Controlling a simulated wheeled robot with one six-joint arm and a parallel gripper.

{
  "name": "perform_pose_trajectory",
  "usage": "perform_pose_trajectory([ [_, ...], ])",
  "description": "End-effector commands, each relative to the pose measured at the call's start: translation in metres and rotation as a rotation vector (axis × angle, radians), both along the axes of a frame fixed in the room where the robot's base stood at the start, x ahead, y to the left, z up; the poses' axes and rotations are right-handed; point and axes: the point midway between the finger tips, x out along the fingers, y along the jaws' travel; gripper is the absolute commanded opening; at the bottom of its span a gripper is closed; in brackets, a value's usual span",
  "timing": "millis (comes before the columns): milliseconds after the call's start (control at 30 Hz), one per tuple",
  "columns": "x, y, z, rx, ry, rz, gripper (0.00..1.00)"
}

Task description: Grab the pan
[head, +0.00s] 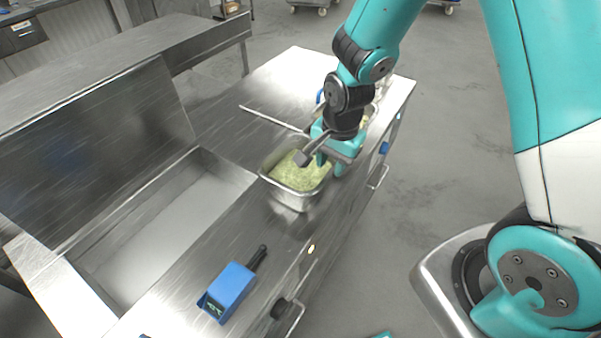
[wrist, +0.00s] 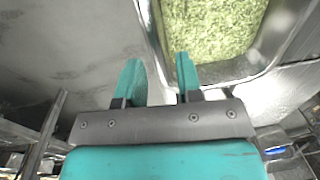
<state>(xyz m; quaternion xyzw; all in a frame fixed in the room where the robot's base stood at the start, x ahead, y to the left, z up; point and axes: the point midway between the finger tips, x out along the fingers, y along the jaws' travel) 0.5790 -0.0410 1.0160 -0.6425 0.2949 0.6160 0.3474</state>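The metal pan (head: 290,199) sits on the steel counter and holds pale green, grainy rice (head: 296,173). In the wrist view, the pan's near wall and rim (wrist: 154,40) run between my two fingers. My gripper (head: 329,163) is at the pan's right side, low over the rim. In the wrist view, my gripper (wrist: 157,78) is open, with one finger outside the pan and the other inside near the rice. A gap shows between the fingers, and I cannot tell whether either touches the wall.
A blue device (head: 229,289) with a black handle lies at the counter's front. A steel sink basin (head: 165,230) is left of the pan. A thin rod (head: 270,118) lies behind it. Another container is partly hidden behind my arm. The floor (head: 450,160) to the right is clear.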

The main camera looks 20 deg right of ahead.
Motion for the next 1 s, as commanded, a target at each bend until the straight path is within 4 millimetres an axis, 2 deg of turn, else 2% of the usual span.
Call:
perform_pose_trajectory([
  [100,0.001,0.001,-0.014,0.000,0.002,0.001,0.33],
  [367,0.003,0.004,-0.029,0.000,0.002,0.001,0.33],
  [700,0.007,0.010,-0.068,0.000,0.000,0.002,0.33],
  [967,0.007,0.010,-0.072,0.001,-0.002,0.002,0.33],
  [1000,0.007,0.010,-0.072,0.001,-0.002,0.001,0.31],
])
